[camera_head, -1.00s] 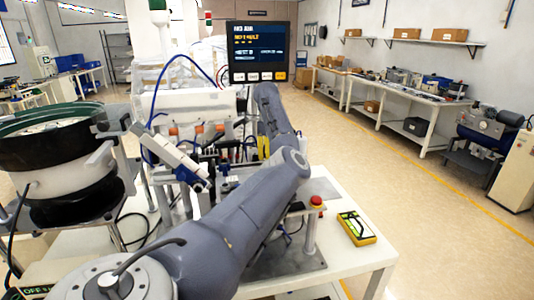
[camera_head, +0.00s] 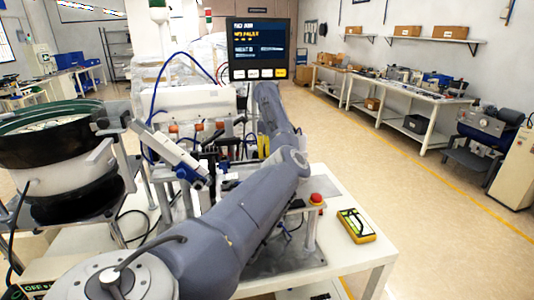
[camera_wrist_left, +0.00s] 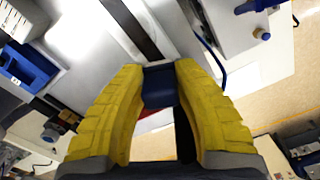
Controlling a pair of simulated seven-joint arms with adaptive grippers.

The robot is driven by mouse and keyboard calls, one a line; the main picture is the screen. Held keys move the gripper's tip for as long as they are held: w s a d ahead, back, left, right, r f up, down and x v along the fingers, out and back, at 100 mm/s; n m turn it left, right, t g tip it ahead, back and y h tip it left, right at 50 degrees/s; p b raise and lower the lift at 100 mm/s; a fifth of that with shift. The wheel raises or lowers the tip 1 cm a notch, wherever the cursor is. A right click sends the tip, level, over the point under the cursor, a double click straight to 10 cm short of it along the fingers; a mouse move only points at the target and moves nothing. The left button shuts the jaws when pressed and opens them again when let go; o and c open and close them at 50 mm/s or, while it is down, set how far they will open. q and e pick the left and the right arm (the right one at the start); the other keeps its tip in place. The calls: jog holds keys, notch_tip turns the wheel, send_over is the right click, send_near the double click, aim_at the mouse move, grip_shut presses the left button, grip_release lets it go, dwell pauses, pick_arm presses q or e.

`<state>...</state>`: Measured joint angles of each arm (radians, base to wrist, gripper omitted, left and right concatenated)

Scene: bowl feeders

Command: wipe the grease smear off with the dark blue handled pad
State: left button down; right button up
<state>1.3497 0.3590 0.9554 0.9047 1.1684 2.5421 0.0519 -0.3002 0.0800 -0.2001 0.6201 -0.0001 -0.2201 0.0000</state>
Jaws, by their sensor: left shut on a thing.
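My left gripper (camera_head: 262,147) shows as small yellow fingers beside the machine in the head view, partly hidden behind my own arm. In the left wrist view its two yellow fingers (camera_wrist_left: 160,100) are shut on the dark blue handle (camera_wrist_left: 159,86) of the pad. The pad's wiping face is hidden by the handle and fingers. I cannot make out the grease smear in either view. My right gripper is not in view.
A black bowl feeder (camera_head: 60,150) stands at the left. A screen (camera_head: 258,50) hangs above the machine. A red button (camera_head: 316,199) and a yellow handheld device (camera_head: 356,225) are on the white table (camera_head: 335,255), right of my arm. A blue bin (camera_wrist_left: 25,65) shows in the wrist view.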

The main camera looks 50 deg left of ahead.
aim_at(252, 163)
pick_arm(q)
jog(key=shift+f, duration=0.7)
jog(key=shift+s+a, duration=0.1)
jog(key=shift+s+a, duration=0.9)
jog(key=shift+s, duration=0.75)
jog(key=shift+s+a, duration=0.85)
jog(key=shift+s, duration=0.85)
jog(key=shift+s+a, duration=0.9)
jog(key=shift+s, duration=0.75)
jog(key=shift+s+a+f, duration=0.1)
jog(key=shift+s+a, duration=0.05)
jog(key=shift+s, duration=0.15)
jog(key=shift+w, duration=0.15)
jog(key=shift+w+d+r, duration=0.1)
jog(key=shift+w+d, duration=0.4)
jog(key=shift+w, duration=0.35)
jog(key=shift+w+d+r, duration=0.1)
jog(key=shift+w+d, duration=0.35)
jog(key=shift+w, duration=0.45)
jog(key=shift+w+d, duration=0.5)
jog(key=shift+w, duration=0.35)
jog(key=shift+w+d+f, duration=0.1)
jog(key=shift+w+d, duration=0.4)
jog(key=shift+w, duration=0.4)
jog(key=shift+w+d+f, duration=0.1)
jog(key=shift+w+d, duration=0.4)
jog(key=shift+w, duration=0.35)
jog(key=shift+w+d+f, duration=0.1)
jog(key=shift+w+d, duration=0.4)
jog(key=shift+w, duration=0.4)
